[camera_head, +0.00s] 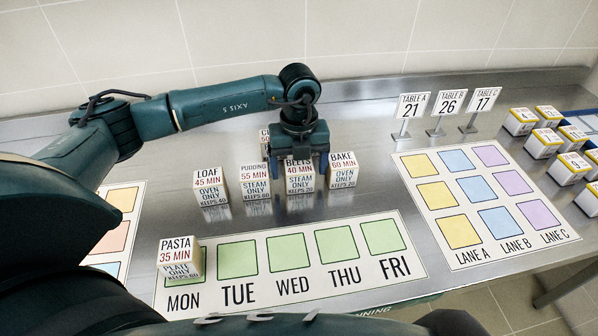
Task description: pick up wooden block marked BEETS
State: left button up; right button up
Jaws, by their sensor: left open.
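The wooden block marked BEETS (300,182) stands upright on the steel counter in the middle of a row of blocks. Its front reads BEETS, 40 MIN, STEAM ONLY. My left gripper (297,160) is directly above it, pointing down, with its fingers on either side of the block's upper part. The gripper is open and hides part of the block's top. I cannot tell whether a finger touches the block. My right gripper is not in view.
The PUDDING block (256,182) and the BAKE block (343,170) stand close on either side; another block, mostly hidden, is behind. LOAF (210,187) stands further left. PASTA (179,260) is on the MON square of the day mat (408,272). A lane mat (467,258) lies right.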

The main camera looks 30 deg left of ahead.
pick_arm(q)
jog(key=shift+f, duration=1.1)
jog(key=c, duration=1.1)
